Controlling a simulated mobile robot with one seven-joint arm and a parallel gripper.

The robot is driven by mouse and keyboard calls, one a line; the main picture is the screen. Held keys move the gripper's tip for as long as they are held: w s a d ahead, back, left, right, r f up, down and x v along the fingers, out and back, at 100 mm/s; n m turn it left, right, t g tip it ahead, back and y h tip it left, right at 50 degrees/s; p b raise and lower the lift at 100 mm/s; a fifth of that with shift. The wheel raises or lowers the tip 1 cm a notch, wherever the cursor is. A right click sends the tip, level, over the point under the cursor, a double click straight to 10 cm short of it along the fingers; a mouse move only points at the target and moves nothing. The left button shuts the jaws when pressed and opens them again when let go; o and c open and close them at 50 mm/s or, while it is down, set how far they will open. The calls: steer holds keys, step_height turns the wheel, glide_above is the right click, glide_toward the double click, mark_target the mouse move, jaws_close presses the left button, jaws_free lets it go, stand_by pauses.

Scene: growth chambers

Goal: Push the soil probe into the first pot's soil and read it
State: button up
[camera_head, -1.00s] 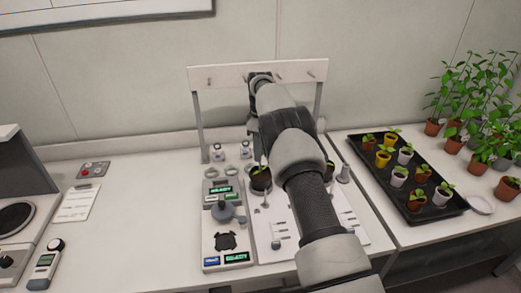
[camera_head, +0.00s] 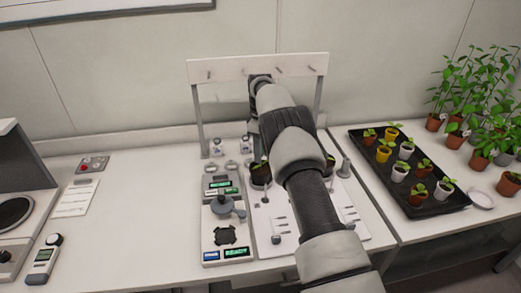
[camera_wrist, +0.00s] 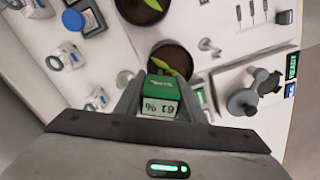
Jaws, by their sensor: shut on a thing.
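The soil probe (camera_wrist: 162,98) is a small green and white body with a display. It shows digits and a percent sign; the digits look like 61, though their orientation makes this uncertain. My gripper (camera_wrist: 165,86) is shut on it in the wrist view. The probe is over the near edge of a dark pot (camera_wrist: 176,62) with brown soil and a green seedling. Its lower end is hidden, so I cannot tell how deep it sits. The pot also shows in the head view (camera_head: 260,174), left of my arm, which hides the gripper there.
A second pot (camera_wrist: 143,8) stands beside the first on the white board. A balance-like instrument (camera_head: 226,240) with a green display is left of it. A white peg rack (camera_head: 230,70) stands behind. A black tray of seedlings (camera_head: 435,211) is at right.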

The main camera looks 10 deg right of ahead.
steer(key=shift+f+b, duration=0.3)
steer(key=shift+f, duration=0.4)
steer(key=o, duration=1.2)
